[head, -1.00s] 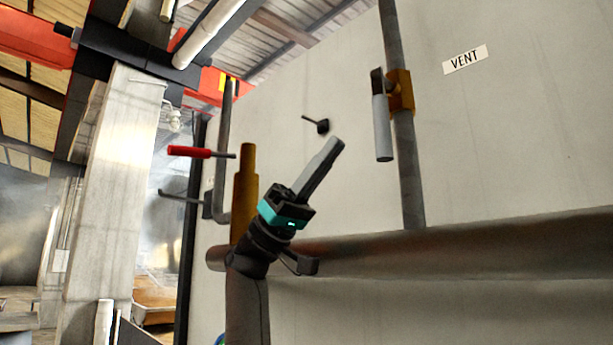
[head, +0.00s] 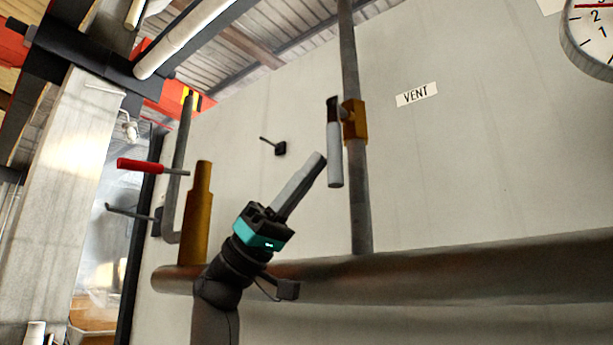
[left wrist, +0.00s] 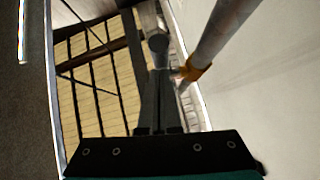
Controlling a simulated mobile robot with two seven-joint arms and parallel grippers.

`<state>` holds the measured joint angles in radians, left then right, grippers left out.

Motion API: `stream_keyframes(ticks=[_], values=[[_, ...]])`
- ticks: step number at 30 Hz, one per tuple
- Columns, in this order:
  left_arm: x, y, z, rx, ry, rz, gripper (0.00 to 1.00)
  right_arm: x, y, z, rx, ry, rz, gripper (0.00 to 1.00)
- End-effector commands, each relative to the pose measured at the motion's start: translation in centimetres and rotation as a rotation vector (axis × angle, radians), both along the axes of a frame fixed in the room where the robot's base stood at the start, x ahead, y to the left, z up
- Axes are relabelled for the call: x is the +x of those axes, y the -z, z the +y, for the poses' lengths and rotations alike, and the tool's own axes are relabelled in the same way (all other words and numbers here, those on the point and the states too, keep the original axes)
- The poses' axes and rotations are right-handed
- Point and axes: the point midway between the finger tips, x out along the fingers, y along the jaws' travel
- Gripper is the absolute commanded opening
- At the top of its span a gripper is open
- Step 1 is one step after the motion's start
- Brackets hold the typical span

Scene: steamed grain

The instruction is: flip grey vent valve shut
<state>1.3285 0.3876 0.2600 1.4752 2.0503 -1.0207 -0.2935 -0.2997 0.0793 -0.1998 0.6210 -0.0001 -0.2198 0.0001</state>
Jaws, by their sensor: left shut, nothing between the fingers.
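The grey vent valve handle (head: 335,155) hangs straight down, along the vertical pipe (head: 361,210), beside a brass valve body (head: 354,120). A "VENT" label (head: 416,94) is on the wall to its right. My left gripper (head: 318,160) is shut and empty, its fingertips just left of the handle's lower half in the head view; I cannot tell whether they touch. In the left wrist view the round end of the grey handle (left wrist: 158,42) shows just beyond the closed fingers (left wrist: 159,105), with the brass body (left wrist: 196,70) to the right. My right gripper is not in view.
A red-handled lever (head: 140,166) and a brass fitting (head: 197,215) stand to the left. A thick horizontal pipe (head: 430,270) runs below the valve. A gauge (head: 590,38) is at top right.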

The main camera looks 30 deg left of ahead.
Motion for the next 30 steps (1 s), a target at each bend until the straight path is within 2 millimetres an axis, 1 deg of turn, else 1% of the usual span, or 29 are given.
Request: stream_keyframes(ticks=[1,11,17,20,25,27,30], values=[[0.0,0.3,-0.2,-0.008,0.0,0.0,0.0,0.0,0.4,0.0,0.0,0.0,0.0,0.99],[0.0,0.4,-0.7,-0.053,0.001,0.006,0.0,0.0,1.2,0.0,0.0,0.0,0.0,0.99],[-0.1,0.8,-1.4,-0.113,0.004,0.009,0.0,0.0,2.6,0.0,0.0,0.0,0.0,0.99],[-0.2,1.0,-2.1,-0.167,0.005,0.014,0.0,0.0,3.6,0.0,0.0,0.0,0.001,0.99],[-0.3,1.2,-3.5,-0.308,0.007,0.023,0.0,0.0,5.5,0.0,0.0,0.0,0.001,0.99],[-0.4,1.1,-4.0,-0.374,0.008,0.03,0.0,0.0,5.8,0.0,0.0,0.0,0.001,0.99],[-0.4,0.7,-4.5,-0.467,0.007,0.036,0.0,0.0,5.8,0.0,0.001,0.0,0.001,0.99]])
